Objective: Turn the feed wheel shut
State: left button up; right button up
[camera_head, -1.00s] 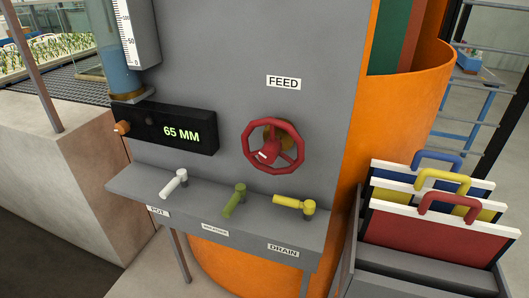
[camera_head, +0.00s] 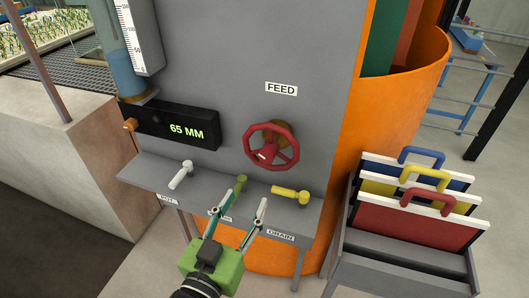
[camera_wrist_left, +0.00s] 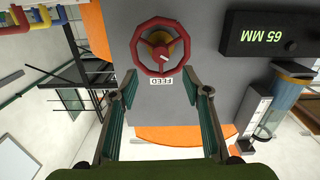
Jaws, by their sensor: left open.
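The red feed wheel (camera_head: 271,147) is mounted on the grey panel (camera_head: 240,60) below the FEED label (camera_head: 281,88). It also shows upside down in the left wrist view (camera_wrist_left: 160,30), beyond my fingertips. My left gripper (camera_head: 251,190) is open and empty, in front of the valve shelf, below the wheel and apart from it. In the left wrist view its two fingers (camera_wrist_left: 160,85) stand wide apart with the FEED label between them. The display (camera_head: 178,124) reads 65 MM. My right gripper is not in view.
A shelf under the wheel carries a white lever (camera_head: 181,174), a green lever (camera_head: 224,212) partly behind my gripper and a yellow lever (camera_head: 291,194). A rack (camera_head: 400,277) with red, yellow and blue handled boards stands at right.

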aim_at(265, 158)
pick_arm(q)
jog(key=p+x, duration=0.1)
jog(key=x, duration=0.3)
jog(key=r+p+x, duration=0.1)
jog(key=x, duration=0.3)
jog(key=p+x, duration=0.2)
jog(key=x, duration=0.2)
jog(key=shift+r, duration=0.15)
jog(key=shift+x, duration=0.9)
grip_shut()
